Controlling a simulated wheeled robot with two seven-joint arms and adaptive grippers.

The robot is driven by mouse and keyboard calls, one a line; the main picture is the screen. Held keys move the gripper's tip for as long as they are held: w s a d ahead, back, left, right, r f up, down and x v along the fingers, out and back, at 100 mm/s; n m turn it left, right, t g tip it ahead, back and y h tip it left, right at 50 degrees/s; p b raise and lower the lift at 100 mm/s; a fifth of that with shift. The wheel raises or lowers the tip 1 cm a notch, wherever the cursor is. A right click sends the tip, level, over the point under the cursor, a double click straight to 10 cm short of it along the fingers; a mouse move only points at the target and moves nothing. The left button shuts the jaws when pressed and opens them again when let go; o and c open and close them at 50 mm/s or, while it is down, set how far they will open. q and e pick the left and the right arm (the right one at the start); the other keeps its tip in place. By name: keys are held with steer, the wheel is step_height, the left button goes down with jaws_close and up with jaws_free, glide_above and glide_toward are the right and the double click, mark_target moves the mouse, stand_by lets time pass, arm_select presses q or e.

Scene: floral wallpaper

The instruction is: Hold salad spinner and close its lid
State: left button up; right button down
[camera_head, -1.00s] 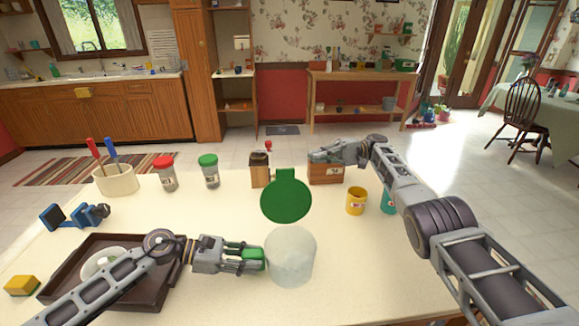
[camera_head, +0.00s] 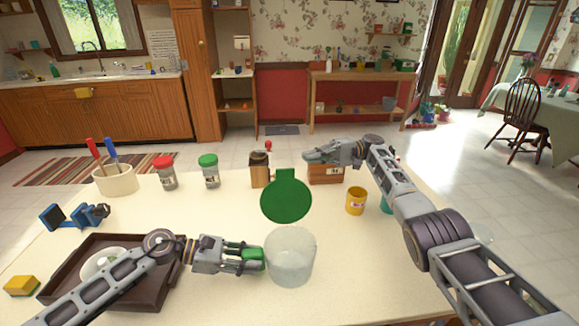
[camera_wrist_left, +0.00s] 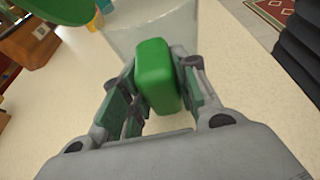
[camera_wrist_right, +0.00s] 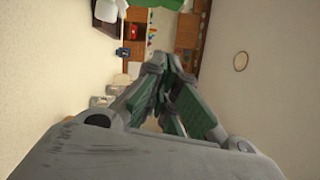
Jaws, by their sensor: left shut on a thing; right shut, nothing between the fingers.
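The salad spinner has a clear, whitish bowl (camera_head: 291,258) standing on the table. Its round green lid (camera_head: 286,196) is tilted up, open, at the bowl's far side. My left gripper (camera_head: 253,259) is shut on the spinner's green handle, at the bowl's left side. The green handle (camera_wrist_left: 158,76) sits between the fingers in the left wrist view, with the bowl (camera_wrist_left: 155,28) beyond it and part of the lid (camera_wrist_left: 62,10) at the upper left. My right gripper (camera_head: 309,156) is shut and empty, raised beyond and right of the lid, in front of a wooden box. Its closed fingers (camera_wrist_right: 172,75) show in the right wrist view.
A yellow mug (camera_head: 356,201) stands right of the lid, with a teal cup (camera_head: 386,204) partly behind my right arm. A wooden grinder (camera_head: 259,170), jars (camera_head: 209,172) and a wooden box (camera_head: 326,174) stand at the back. A dark tray (camera_head: 150,292) lies left, under my left arm.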

steer(key=shift+s+a+r, duration=0.15)
steer(key=shift+s+a, duration=0.9)
steer(key=shift+a, duration=0.25)
steer(key=shift+s+a+r, duration=0.2)
steer(key=shift+s+a, duration=0.8)
steer(key=shift+a, duration=0.25)
steer(key=shift+s+a+r, duration=0.15)
steer(key=shift+s+a, duration=0.9)
steer(key=shift+a, duration=0.25)
steer(key=shift+s+r, duration=0.1)
steer(key=shift+s, duration=0.1)
